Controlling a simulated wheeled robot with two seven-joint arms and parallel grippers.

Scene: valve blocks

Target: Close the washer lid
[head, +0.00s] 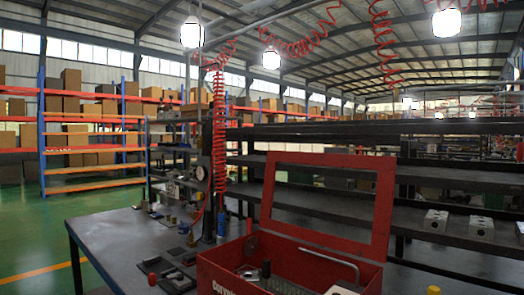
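The washer is a red box (222,269) at the bottom centre of the head view, cut off by the lower edge. Its lid (383,212) is a red frame with a large window, standing open and nearly upright at the back of the box. Through the window the dark shelves behind are visible. Inside the box are a grey grate-like floor, small metal and dark parts and a bent metal rod (335,256). Neither of my grippers shows in the head view.
A dark workbench (112,232) with small tools and fittings extends left of the washer. Pale valve blocks (435,220) sit on the dark shelf (450,240) at right. A red coiled hose (219,140) hangs behind the bench. Green floor is clear at far left.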

